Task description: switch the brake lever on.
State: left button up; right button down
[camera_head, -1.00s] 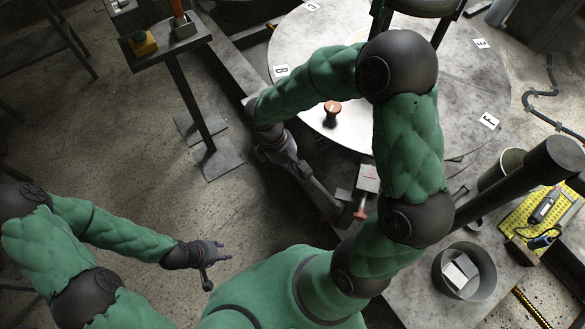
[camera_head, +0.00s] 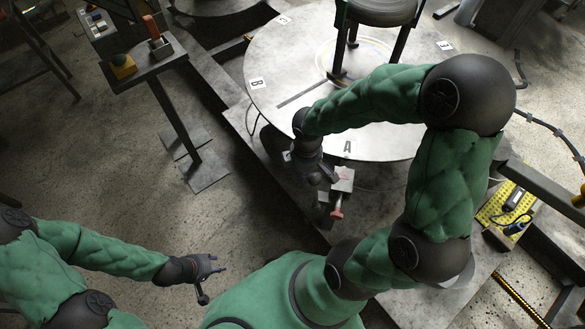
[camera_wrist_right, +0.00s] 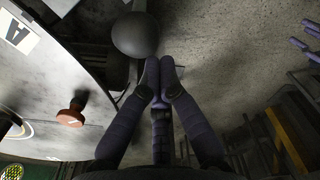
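A dark lever with a round ball knob (camera_head: 315,178) stands beside a small block at the near edge of the round table. The knob is large in the right wrist view (camera_wrist_right: 135,37). I take this for the brake lever; its lower part is partly hidden. My right gripper (camera_head: 310,165) is close to the knob. In the right wrist view its fingertips (camera_wrist_right: 160,72) are drawn together just short of the knob, with nothing seen between them. Contact with the knob cannot be told. My left gripper (camera_head: 212,275) is open and empty over the floor at left.
The round table (camera_head: 285,105) carries lettered labels and a stool-like stand (camera_head: 375,12). A red-handled part (camera_head: 337,208) sits by the lever. A pedestal with a yellow button box (camera_head: 122,66) stands back left.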

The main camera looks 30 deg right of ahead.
jog(key=shift+s+d+r+p, duration=0.2)
jog(key=shift+s+d+p, duration=0.1)
jog(key=shift+s+d, duration=0.65)
pick_arm(q)
jog(key=shift+s+d+r, duration=0.35)
jog(key=shift+s+r, duration=0.05)
jog(key=shift+r, duration=0.05)
pick_arm(e)
jog(key=shift+s, duration=0.15)
jog(key=shift+s+d+f, duration=0.1)
jog(key=shift+s, duration=0.05)
jog(key=shift+w+r, duration=0.2)
notch_tip(320, 180, up, 3)
jog(key=w+a+p, duration=0.2)
jog(key=w, duration=0.1)
pick_arm(q)
jog(key=p+v, duration=0.1)
jog(key=v, duration=0.1)
jog(key=p+v, duration=0.1)
jog(key=v, duration=0.2)
jog(key=shift+w+p, duration=0.25)
jog(key=shift+p, duration=0.05)
pick_arm(e)
notch_tip(320, 180, up, 8)
jog(key=r, duration=0.1)
send_over(314, 178)
jog(key=w, duration=0.1)
jog(key=shift+w+a+f, duration=0.2)
jog(key=shift+a+f, duration=0.05)
jog(key=shift+a, duration=0.15)
